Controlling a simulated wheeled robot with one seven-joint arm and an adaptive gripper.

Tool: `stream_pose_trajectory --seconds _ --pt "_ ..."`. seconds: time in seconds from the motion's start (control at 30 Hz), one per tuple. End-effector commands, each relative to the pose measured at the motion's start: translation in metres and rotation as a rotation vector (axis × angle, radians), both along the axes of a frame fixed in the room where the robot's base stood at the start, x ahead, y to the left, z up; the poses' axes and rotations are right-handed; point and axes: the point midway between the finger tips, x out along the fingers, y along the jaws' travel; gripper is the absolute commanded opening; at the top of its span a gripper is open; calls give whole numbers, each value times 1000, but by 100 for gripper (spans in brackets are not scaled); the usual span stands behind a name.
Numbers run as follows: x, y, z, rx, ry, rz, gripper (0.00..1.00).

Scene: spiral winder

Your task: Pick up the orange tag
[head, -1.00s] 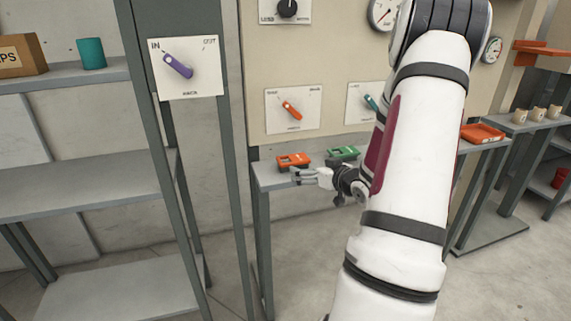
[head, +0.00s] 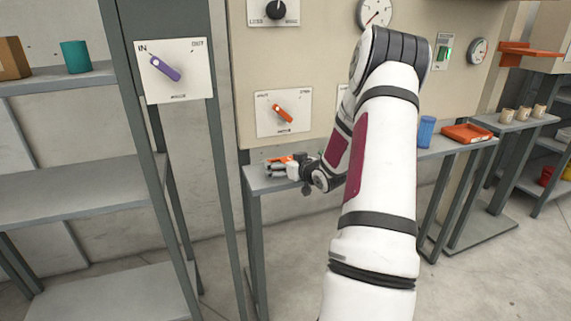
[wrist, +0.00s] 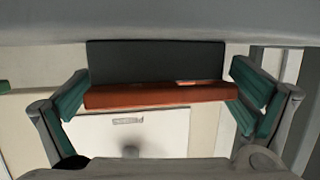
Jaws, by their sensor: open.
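The orange tag (head: 287,158) lies on the narrow grey shelf (head: 256,186) below the beige panel. In the head view my gripper (head: 272,168) is in front of it and hides most of it. In the wrist view an orange bar (wrist: 160,95), which looks like the tag's edge, spans the gap between my gripper's two green-padded fingers (wrist: 160,86). A dark face (wrist: 155,60) shows just above the bar. The fingers are spread wide, one at each end of the bar. I cannot tell whether they touch it.
A white plate with an orange knob (head: 283,114) is on the panel above the shelf. My arm hides the shelf's middle. A blue cup (head: 426,132) and an orange tray (head: 467,133) stand farther right. A dark upright post (head: 214,150) stands left of the shelf.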

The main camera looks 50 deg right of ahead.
Motion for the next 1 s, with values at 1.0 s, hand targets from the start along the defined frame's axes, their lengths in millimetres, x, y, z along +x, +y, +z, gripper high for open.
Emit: stream_pose_trajectory --seconds 1.0 --pt "-1 0 27 -4 -2 1 64"
